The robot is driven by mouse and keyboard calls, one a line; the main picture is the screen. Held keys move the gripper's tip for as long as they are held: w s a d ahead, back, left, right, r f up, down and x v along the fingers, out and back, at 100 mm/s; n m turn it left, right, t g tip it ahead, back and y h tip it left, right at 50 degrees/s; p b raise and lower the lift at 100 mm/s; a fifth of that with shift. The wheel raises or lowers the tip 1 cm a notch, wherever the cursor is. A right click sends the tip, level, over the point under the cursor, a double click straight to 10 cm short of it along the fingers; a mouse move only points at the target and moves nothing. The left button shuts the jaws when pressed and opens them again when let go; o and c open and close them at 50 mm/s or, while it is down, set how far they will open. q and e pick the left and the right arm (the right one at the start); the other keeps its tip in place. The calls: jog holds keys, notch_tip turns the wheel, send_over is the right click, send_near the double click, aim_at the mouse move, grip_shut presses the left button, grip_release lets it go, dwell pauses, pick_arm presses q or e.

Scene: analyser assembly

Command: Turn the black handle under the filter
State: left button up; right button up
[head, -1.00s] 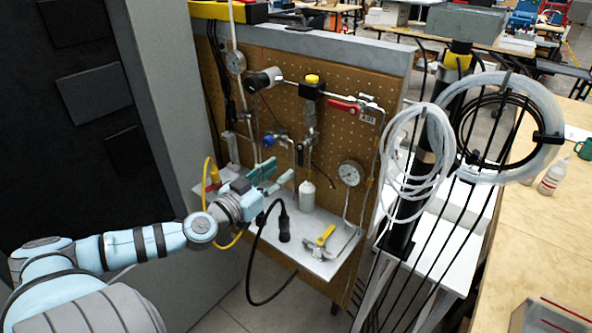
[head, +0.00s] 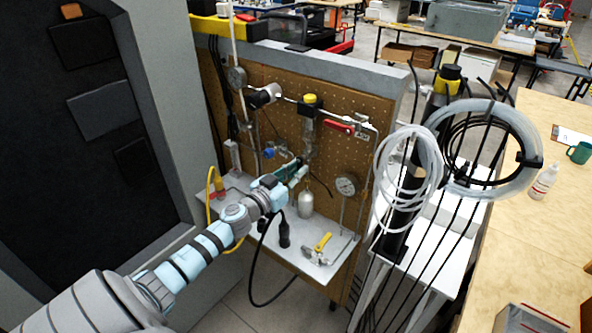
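The filter hangs on the pegboard, with a yellow-topped black head (head: 310,104) and a grey bowl (head: 307,135) below it. My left gripper (head: 298,172) is at the pegboard just under the filter bowl, its teal fingers pointing at the board. The fingers look close together, but I cannot tell whether they are shut or hold anything. The black handle under the filter is not clearly seen; the gripper covers much of that spot. My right gripper is not in view.
A red-handled valve (head: 339,127) and a pressure gauge (head: 346,186) are to the right. A pale bottle (head: 305,205) and a yellow-handled tool (head: 322,243) are on the shelf (head: 296,257) below. Coiled white tubing (head: 408,180) hangs farther right. A blue knob (head: 268,153) is left of the gripper.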

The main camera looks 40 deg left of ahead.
pick_arm(q)
jog(key=shift+a+m, duration=0.1)
jog(key=shift+m, duration=0.2)
grip_shut()
jog(key=shift+a+r+m+p, duration=0.15)
jog(key=shift+a+r+m, duration=0.3)
jog(key=shift+m, duration=2.4)
jog(key=shift+a+r+m+p, duration=0.1)
jog(key=shift+a+r+m, duration=0.4)
jog(key=shift+m, duration=2.4)
jog(key=shift+a+r+m+p, duration=0.15)
jog(key=shift+a+r+m, duration=0.3)
jog(key=shift+m, duration=2.4)
jog(key=o, duration=0.7)
grip_release()
